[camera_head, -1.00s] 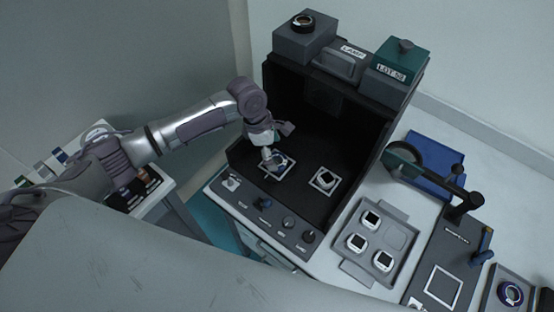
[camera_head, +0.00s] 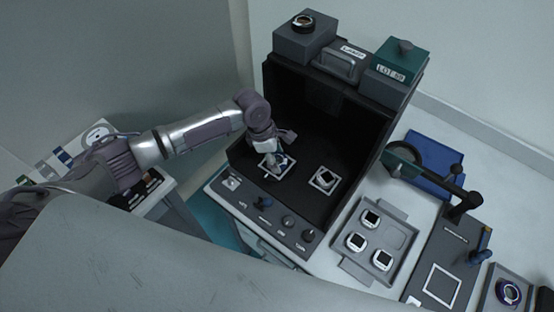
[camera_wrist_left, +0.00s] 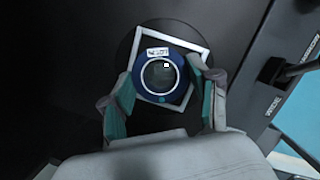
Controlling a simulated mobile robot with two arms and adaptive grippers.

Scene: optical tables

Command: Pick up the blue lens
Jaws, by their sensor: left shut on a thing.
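The blue lens (camera_wrist_left: 160,78) is a round blue ring with a dark glass centre and a small white label. In the left wrist view it lies inside a white square outline on the dark floor of the black box. My left gripper (camera_wrist_left: 163,88) has its teal-padded fingers shut on the lens's two sides. In the head view my left gripper (camera_head: 274,166) reaches down into the box over the left white square, and mostly hides the lens. My right gripper is not in view.
A control panel (camera_head: 262,217) runs along the front. A grey tray (camera_head: 403,238) with several pieces stands right of the box.

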